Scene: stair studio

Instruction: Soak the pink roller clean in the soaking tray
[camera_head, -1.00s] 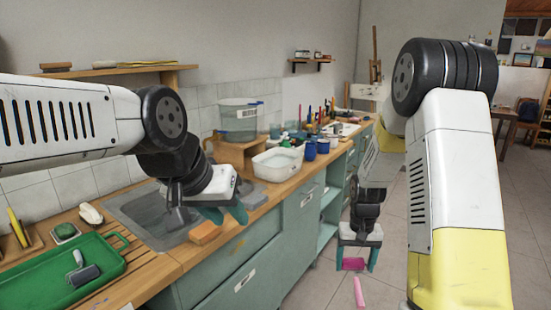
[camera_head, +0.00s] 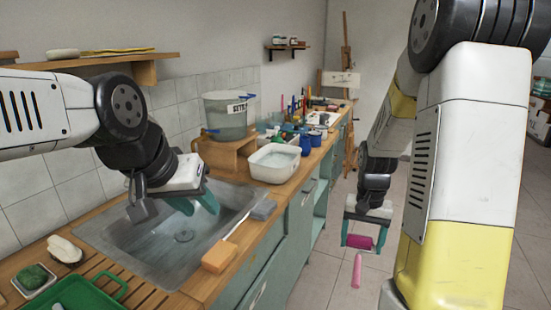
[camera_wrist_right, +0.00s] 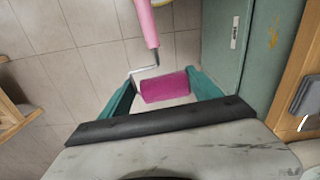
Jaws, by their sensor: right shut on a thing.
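The pink roller (camera_head: 357,242) is in my right gripper (camera_head: 357,245), beside the counter front and above the tiled floor. The right wrist view also shows the roller (camera_wrist_right: 165,87) between the teal fingers, its pink handle pointing away from the gripper. A white tub of water (camera_head: 274,177), which looks like the soaking tray, stands on the counter beyond the sink. My left gripper (camera_head: 201,209) hangs empty over the sink, its teal fingers apart.
The steel sink (camera_head: 115,255) is set in the wooden counter. A clear water container (camera_head: 226,122) stands on a wooden riser behind the tub. Blue cups (camera_head: 306,145) stand beyond.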

